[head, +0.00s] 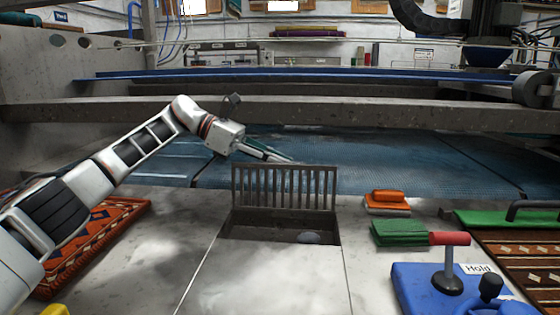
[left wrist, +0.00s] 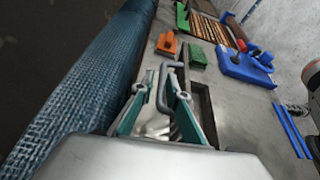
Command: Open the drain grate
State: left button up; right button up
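The drain grate (head: 285,187), a dark slatted metal panel, stands upright at the far edge of the drain opening (head: 275,224). The opening is uncovered, and it also shows in the left wrist view (left wrist: 202,103). My left gripper (head: 285,159) is just behind the top of the grate, its tips partly hidden. In the left wrist view my left gripper (left wrist: 160,98) has its two fingers apart. A grey bent bar (left wrist: 165,80) shows between and beyond them; I cannot tell whether they touch it. My right gripper is not in view.
A blue mesh belt (head: 400,160) lies behind the grate. An orange brush (head: 387,201), a green cloth stack (head: 400,233) and a blue control box with a red-topped lever (head: 425,285) are at right. A patterned rug (head: 90,240) is at left. The counter front is clear.

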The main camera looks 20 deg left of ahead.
pick_arm(q)
jog(key=v, duration=1.2)
